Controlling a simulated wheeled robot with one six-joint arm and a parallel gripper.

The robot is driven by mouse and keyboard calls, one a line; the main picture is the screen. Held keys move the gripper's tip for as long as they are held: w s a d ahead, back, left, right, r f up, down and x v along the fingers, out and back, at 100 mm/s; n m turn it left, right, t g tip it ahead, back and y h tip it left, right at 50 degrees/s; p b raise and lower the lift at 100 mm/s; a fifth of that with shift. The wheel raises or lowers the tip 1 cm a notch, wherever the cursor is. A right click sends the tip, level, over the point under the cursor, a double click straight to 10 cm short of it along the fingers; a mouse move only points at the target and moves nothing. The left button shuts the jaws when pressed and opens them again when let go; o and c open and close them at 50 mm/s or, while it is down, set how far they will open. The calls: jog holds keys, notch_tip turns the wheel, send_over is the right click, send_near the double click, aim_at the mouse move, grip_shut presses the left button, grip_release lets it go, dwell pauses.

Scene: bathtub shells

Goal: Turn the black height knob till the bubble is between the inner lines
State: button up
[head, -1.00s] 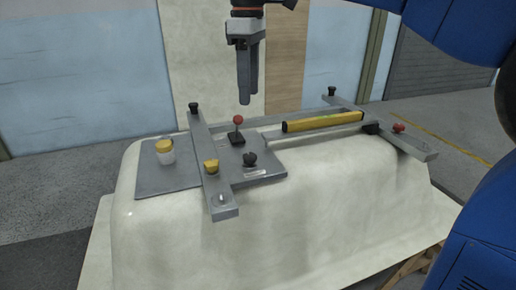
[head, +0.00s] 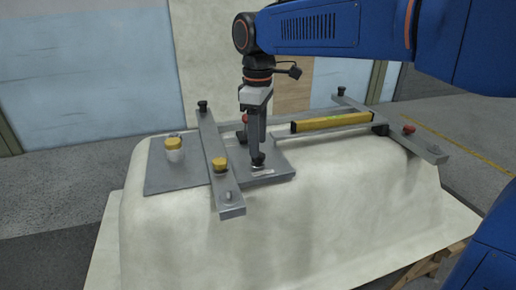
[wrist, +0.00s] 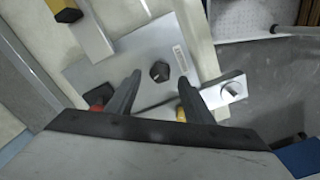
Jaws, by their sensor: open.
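The black knob (head: 258,161) sits on the grey plate (head: 168,185) on top of the white shell. In the wrist view the knob (wrist: 159,71) shows as a dark, many-sided head with a light mark, between the fingertips with a gap on each side. My gripper (head: 257,152) is open, pointing down over the knob; it also shows in the wrist view (wrist: 160,79). The yellow spirit level (head: 332,121) lies along the rail to the right, and its end (wrist: 63,10) shows in the wrist view. The bubble and its lines are too small to read.
A red ball knob (head: 242,119) is partly hidden behind my gripper. A yellow knob (head: 219,164) stands on the left crossbar (head: 229,194), close to the left. A yellow-lidded jar (head: 174,148) stands farther left.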

aim_at(261, 157)
jog(key=shift+f, duration=1.55)
jog(key=c, duration=1)
jog(key=shift+m, duration=1.6)
jog(key=shift+c, duration=0.2)
jog(key=o, duration=1)
jog(key=shift+o, duration=0.2)
